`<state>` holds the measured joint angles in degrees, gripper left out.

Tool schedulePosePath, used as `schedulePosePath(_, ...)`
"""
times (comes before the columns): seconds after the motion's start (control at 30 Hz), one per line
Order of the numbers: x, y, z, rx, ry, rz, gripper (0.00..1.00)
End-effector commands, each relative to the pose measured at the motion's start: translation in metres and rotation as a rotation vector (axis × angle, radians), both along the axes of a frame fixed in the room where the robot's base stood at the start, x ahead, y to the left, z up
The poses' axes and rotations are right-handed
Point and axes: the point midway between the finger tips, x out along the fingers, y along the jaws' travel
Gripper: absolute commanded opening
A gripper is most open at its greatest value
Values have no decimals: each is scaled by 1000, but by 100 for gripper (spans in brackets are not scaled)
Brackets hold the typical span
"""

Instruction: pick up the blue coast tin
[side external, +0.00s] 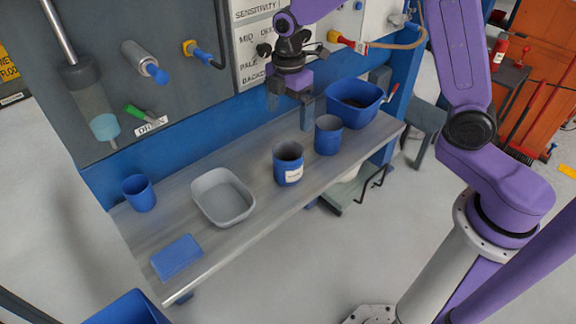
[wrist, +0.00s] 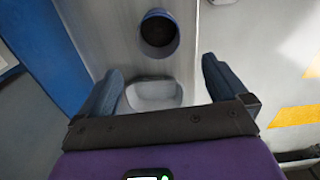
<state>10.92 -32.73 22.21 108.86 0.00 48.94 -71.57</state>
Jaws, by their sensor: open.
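Several blue vessels stand on the grey bench. A blue tin with a white label (side external: 289,165) is near the middle, upright; its label is too small to read, so I cannot confirm that it is the coast tin. A plain blue-grey tin (side external: 328,136) stands to its right, and a small blue cup (side external: 139,193) is at the far left. My gripper (side external: 290,106) is open and empty, above the bench at its back. In the wrist view my gripper (wrist: 164,88) straddles a pale shape, with a round dark-mouthed blue tin (wrist: 158,34) ahead; which tin is unclear.
A grey tray (side external: 222,197) and flat blue box (side external: 177,257) lie left on the bench (side external: 250,238). A blue tub (side external: 355,105) stands right, near my gripper. The upright panel (side external: 200,85), with protruding fittings, borders the back. Bare bench separates the tray and labelled tin.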

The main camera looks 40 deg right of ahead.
Motion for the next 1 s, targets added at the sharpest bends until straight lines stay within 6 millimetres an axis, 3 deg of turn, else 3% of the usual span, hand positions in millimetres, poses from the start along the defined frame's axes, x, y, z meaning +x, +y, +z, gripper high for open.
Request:
schedulePosePath(0.17,5,-2,-12,-1,3,11,100)
schedulePosePath(0.7,4,-2,-108,-2,5,9,100)
schedulePosePath(1.0,4,-2,-128,-1,2,8,100)
